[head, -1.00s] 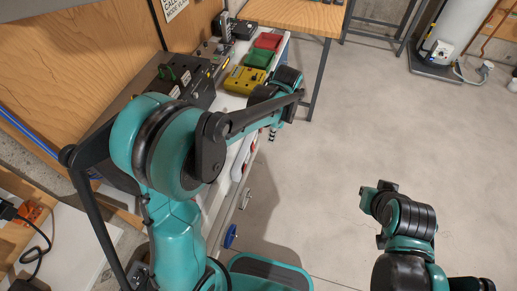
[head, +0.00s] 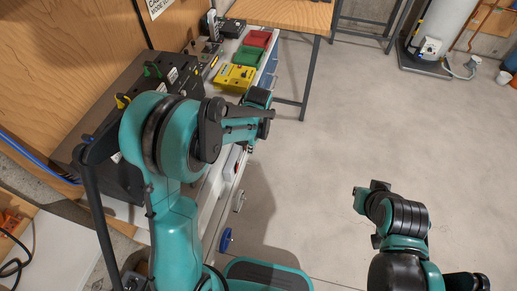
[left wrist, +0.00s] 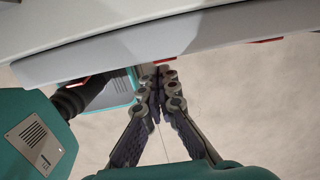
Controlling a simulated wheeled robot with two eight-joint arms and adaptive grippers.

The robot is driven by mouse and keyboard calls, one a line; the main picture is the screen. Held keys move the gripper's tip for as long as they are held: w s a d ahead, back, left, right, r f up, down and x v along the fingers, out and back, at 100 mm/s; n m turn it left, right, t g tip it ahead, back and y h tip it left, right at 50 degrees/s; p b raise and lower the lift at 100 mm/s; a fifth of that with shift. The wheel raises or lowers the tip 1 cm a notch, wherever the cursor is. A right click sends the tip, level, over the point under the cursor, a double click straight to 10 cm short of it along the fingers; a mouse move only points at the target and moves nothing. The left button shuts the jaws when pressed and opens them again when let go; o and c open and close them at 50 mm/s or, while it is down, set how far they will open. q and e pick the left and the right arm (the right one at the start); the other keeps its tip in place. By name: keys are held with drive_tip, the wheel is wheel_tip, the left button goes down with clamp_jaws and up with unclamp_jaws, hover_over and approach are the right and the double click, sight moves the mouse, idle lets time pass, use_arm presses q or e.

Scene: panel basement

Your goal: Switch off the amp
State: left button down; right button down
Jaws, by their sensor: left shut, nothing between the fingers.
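A black box-like unit with green and yellow parts on top, which looks like the amp (head: 128,92), stands on the bench against the wood panel. My left arm covers part of it, and I cannot make out its switch. My left gripper (left wrist: 160,78) is shut and empty in the left wrist view, its fingertips together below a pale bench edge. In the head view the left wrist hangs at the bench's front side, right of the black unit; its fingers are mostly hidden. My right arm is over open floor at the right, its fingers out of sight.
Yellow (head: 234,77), green (head: 248,56) and red (head: 257,38) boxes line the bench beyond my left wrist. A wooden table (head: 285,12) stands behind. A blue round part (head: 226,241) is low on the bench front. The floor (head: 350,120) to the right is clear.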

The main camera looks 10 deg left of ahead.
use_arm(q)
drive_tip(key=shift+a, duration=0.2)
drive_tip(key=shift+a+f+y, duration=0.15)
drive_tip(key=shift+a+y, duration=0.1)
drive_tip(key=shift+y, duration=0.25)
drive_tip(key=shift+r+p, duration=0.3)
drive_tip(key=shift+r, duration=0.5)
drive_tip(key=shift+d, duration=0.1)
